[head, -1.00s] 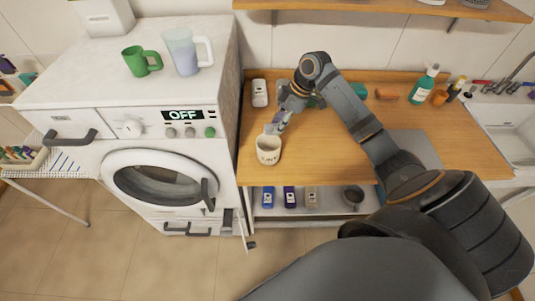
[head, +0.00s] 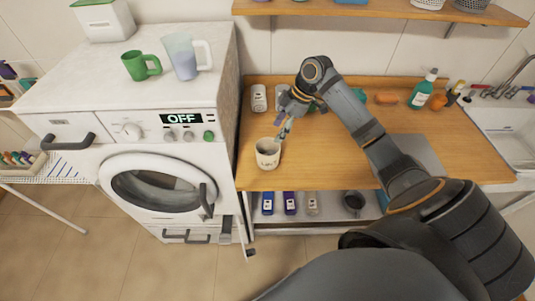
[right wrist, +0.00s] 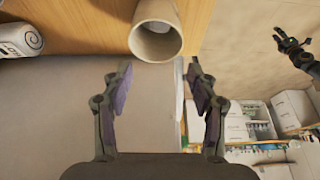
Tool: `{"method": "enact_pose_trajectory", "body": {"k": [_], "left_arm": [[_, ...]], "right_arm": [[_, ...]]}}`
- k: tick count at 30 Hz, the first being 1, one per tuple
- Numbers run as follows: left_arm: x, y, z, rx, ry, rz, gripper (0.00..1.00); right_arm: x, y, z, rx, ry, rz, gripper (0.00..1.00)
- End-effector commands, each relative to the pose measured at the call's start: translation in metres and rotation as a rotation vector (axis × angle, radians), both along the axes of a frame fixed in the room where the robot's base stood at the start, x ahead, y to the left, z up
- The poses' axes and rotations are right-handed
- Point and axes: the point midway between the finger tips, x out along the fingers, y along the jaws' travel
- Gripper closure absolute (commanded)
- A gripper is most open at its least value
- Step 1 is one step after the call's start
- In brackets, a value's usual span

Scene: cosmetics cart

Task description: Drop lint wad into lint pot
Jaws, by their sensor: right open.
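The lint pot (head: 267,158) is a cream cup with dark lettering. It stands upright on the wooden counter near its front left edge. In the right wrist view the pot (right wrist: 153,12) shows beyond my fingertips with its mouth toward the camera, and a pale patch shows inside; I cannot tell whether this is the lint wad. My right gripper (head: 284,131) is just beside and above the pot's right rim. In the right wrist view my right gripper (right wrist: 159,78) is open, with nothing between its fingers. A small dark gripper, apparently my left (right wrist: 296,50), shows at the right edge there.
The washing machine (head: 145,165) stands left of the counter (head: 330,165), with a green mug (head: 140,66) and a clear jug (head: 184,55) on top. A white bottle (head: 259,98) stands behind the pot. A green spray bottle (head: 423,90) is at the back right. Counter right of the pot is clear.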

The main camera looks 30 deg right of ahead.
Motion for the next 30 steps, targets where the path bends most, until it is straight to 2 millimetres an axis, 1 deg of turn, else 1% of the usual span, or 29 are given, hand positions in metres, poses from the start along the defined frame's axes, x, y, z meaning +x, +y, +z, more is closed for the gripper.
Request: {"method": "enact_pose_trajectory", "body": {"k": [9, 13, 15, 18, 30], "left_arm": [[-0.002, -0.001, 0.000, -0.001, 0.004, 0.000, 0.60], [-0.003, -0.001, 0.000, -0.001, 0.005, 0.000, 0.60], [-0.003, -0.001, 0.000, -0.001, 0.005, 0.000, 0.60], [-0.003, -0.001, 0.000, -0.001, 0.005, 0.000, 0.60], [-0.003, -0.001, 0.000, -0.001, 0.006, 0.000, 0.60]], "right_arm": [[-0.014, -0.026, 0.070, -0.007, -0.004, -0.001, 0.41], [-0.019, -0.032, 0.090, -0.004, -0.002, -0.002, 0.41], [-0.021, -0.034, 0.097, -0.003, -0.001, -0.001, 0.41], [-0.022, -0.036, 0.101, -0.002, -0.001, -0.001, 0.41], [-0.022, -0.036, 0.102, -0.001, 0.000, 0.000, 0.41]]}}
